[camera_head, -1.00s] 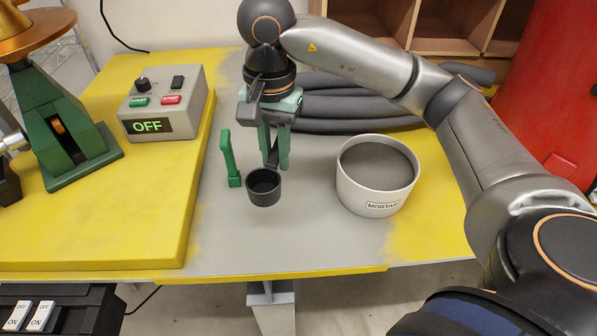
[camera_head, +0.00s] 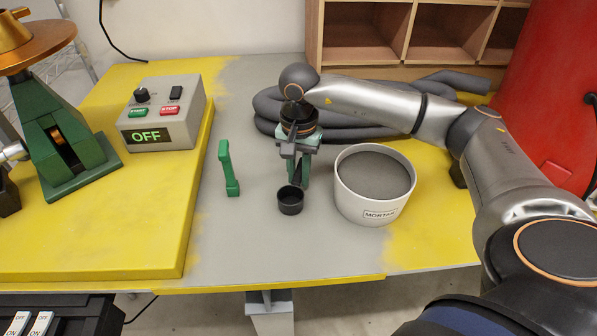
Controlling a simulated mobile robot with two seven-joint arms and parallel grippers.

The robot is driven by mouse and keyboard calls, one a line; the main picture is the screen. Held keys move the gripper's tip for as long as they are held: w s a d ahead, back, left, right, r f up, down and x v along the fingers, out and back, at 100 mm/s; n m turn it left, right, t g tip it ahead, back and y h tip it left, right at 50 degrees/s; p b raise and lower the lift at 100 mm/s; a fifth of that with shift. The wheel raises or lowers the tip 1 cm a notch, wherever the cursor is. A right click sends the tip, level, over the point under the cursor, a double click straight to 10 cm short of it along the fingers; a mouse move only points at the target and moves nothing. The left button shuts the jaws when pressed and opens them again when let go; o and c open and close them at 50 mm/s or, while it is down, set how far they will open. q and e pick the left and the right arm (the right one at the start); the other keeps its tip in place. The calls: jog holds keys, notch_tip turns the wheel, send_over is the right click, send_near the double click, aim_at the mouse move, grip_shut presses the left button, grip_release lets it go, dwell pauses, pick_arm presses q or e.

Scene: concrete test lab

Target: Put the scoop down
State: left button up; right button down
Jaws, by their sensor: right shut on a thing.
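The scoop (camera_head: 290,203) is a small black cup with a dark handle. My right gripper (camera_head: 299,178) is shut on its handle, pointing down over the grey part of the table. The cup is upright, low over the table or on it; I cannot tell whether it touches. It is just left of the white mortar tub (camera_head: 372,207) and right of a green upright piece (camera_head: 229,170). My left gripper is not in view.
A control box (camera_head: 165,112) reading OFF stands on a raised yellow board (camera_head: 120,235) at left, beside a green machine (camera_head: 62,150). Grey hoses (camera_head: 350,125) lie behind the gripper. The grey tabletop in front of the scoop is clear.

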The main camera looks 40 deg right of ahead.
aim_at(299, 173)
jog(key=shift+f, duration=0.15)
jog(key=c, duration=0.8)
grip_release()
jog(key=shift+o, duration=0.2)
jog(key=shift+r, duration=0.2)
jog(key=shift+r, duration=0.25)
notch_tip(299, 173, up, 12)
jog(key=shift+f, duration=0.25)
